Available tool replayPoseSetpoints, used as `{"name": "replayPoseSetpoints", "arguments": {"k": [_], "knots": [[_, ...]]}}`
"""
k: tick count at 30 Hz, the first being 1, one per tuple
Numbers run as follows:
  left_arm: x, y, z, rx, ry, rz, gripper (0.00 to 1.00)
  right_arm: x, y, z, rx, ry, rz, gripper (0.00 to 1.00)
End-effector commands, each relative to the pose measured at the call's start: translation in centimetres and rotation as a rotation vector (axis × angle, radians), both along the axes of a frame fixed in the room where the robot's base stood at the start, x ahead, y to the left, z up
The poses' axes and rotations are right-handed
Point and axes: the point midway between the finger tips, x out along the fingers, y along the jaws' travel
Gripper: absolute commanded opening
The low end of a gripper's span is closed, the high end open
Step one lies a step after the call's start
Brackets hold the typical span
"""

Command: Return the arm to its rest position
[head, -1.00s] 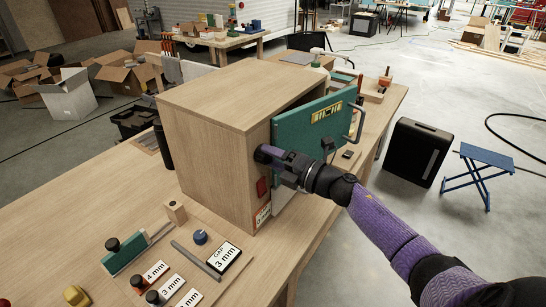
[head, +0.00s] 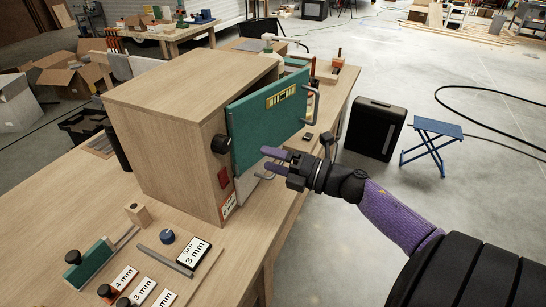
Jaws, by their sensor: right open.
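My right arm comes in from the lower right in the head view. Its gripper (head: 268,162) is open and empty. It hangs in front of the green door panel (head: 265,125) of the wooden cabinet (head: 180,150), to the right of the black knob (head: 221,144), with a visible gap to the knob. The green panel stands out at the cabinet's right side and carries a yellow label and a metal handle (head: 312,104). My left gripper is not in view.
The wooden workbench (head: 60,200) holds gap cards such as the 3 mm card (head: 194,253), a blue knob (head: 167,237) and a green tool (head: 90,264). A black case (head: 374,129) and a blue folding stool (head: 432,145) stand on the floor at right. Floor between is clear.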

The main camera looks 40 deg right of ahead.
Motion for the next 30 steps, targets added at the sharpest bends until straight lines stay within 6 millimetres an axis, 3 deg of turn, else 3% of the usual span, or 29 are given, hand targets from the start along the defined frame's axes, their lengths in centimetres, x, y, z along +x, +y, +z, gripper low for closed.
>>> {"name": "replayPoseSetpoints", "arguments": {"k": [11, 14, 17, 20, 22, 24, 26, 27, 30], "knots": [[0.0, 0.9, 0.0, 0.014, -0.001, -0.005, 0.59, -0.1, 0.0, 0.0, 0.0, -0.001, 0.0, 0.73], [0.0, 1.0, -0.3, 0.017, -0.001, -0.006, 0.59, -0.1, -0.4, -1.3, 0.036, 0.025, -0.026, 0.73], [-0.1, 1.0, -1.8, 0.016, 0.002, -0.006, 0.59, -0.6, -1.7, -7.8, 0.21, 0.155, -0.157, 0.73], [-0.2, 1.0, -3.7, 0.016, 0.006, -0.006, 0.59, -2.9, -2.7, -18.3, 0.465, 0.369, -0.371, 0.73], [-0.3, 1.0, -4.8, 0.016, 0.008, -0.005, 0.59, -5.5, -2.3, -25.4, 0.626, 0.524, -0.523, 0.73], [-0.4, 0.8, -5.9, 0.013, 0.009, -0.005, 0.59, -8.9, -1.1, -32.1, 0.763, 0.676, -0.673, 0.73], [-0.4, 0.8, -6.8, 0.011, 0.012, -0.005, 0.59, -12.3, 0.6, -37.3, 0.867, 0.807, -0.802, 0.73], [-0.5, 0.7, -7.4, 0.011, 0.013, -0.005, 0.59, -14.9, 2.0, -40.5, 0.926, 0.897, -0.889, 0.73], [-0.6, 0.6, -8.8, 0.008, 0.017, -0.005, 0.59, -21.8, 6.1, -47.1, 1.04, 1.11, -1.106, 0.73]]}}
